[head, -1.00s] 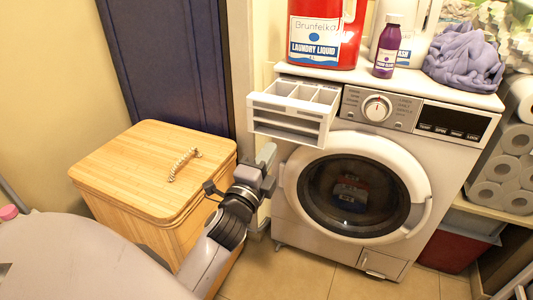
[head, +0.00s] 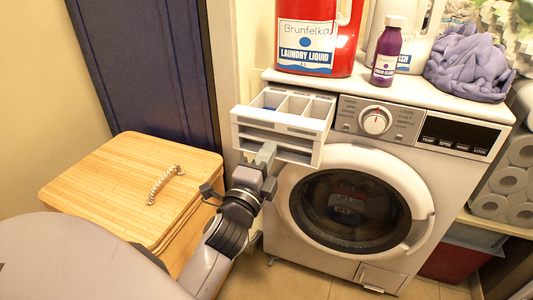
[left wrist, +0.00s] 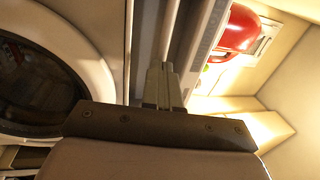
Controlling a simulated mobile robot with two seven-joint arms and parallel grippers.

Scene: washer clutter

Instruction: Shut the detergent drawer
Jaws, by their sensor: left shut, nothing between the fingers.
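The white detergent drawer (head: 280,122) stands pulled out at the upper left of the washing machine (head: 375,160), its compartments showing from above. My left gripper (head: 266,152) is shut and empty, with its fingertips at the lower front of the drawer in the head view. In the left wrist view the closed fingers (left wrist: 163,82) point at the pale drawer front (left wrist: 196,50). I cannot tell whether they touch it. My right gripper is not in view.
A red laundry liquid jug (head: 308,38), a purple bottle (head: 387,52) and a purple cloth (head: 468,62) stand on the washer top. A bamboo hamper (head: 115,190) is at the left. The round washer door (head: 350,205) below is shut.

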